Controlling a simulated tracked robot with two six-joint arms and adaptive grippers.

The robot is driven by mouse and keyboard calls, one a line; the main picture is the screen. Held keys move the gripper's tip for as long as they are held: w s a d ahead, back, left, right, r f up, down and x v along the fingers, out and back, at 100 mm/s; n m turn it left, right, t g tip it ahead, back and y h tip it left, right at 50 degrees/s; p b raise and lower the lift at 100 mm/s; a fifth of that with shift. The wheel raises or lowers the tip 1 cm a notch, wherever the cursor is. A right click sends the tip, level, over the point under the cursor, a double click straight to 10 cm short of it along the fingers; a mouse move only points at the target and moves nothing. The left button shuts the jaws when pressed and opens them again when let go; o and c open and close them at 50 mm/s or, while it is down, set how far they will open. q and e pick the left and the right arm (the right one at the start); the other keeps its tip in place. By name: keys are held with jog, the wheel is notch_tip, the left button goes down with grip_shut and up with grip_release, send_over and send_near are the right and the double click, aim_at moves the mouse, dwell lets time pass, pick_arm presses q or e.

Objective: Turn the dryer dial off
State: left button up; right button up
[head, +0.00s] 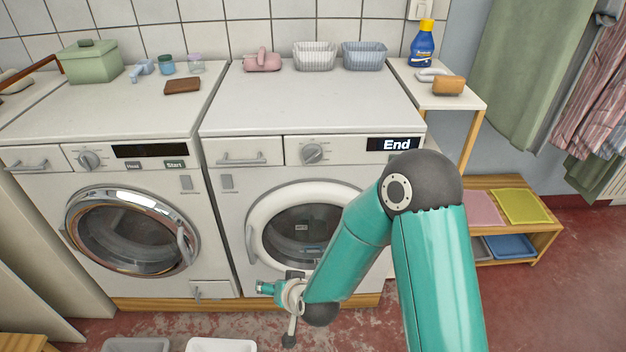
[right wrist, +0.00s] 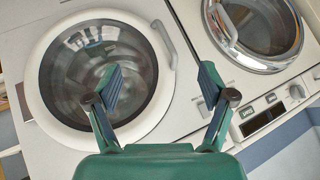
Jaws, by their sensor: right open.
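Two white front-loading machines stand side by side. The right one (head: 310,100) has a white-rimmed round door, a grey dial (head: 312,153) and a display (head: 393,144) reading "End". The left one (head: 105,105) has a chrome-rimmed door, its own dial (head: 89,160) and a dark display (head: 150,150). I cannot tell from labels which is the dryer. My right gripper (head: 268,288) is low in front of the right machine, below both dials. In the right wrist view it (right wrist: 160,80) is open and empty, fingers spread before the white-rimmed door (right wrist: 100,75). My left gripper is out of view.
My right arm crosses the right machine's front. Door handles (head: 184,244) stick out. A green box (head: 90,62), baskets (head: 314,56) and a blue bottle (head: 422,45) stand on surfaces above. A low shelf (head: 545,231) is at right.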

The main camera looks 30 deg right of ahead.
jog(key=w+d+r+m+t+h+b, duration=0.4)
jog(key=w+d+r+b, duration=0.1)
jog(key=d+r, duration=0.15)
jog(key=m+t+h+b, duration=0.2)
jog(key=m+h+b, duration=0.3)
jog(key=h, duration=0.1)
send_near(313, 159)
pick_arm(q)
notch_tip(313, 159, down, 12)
jog(key=p, duration=0.1)
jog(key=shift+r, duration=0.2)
pick_arm(e)
jog(key=shift+y, duration=0.3)
jog(key=x, duration=1)
jog(key=shift+r, duration=0.15)
jog(key=shift+s, duration=0.1)
jog(key=c, duration=1.2)
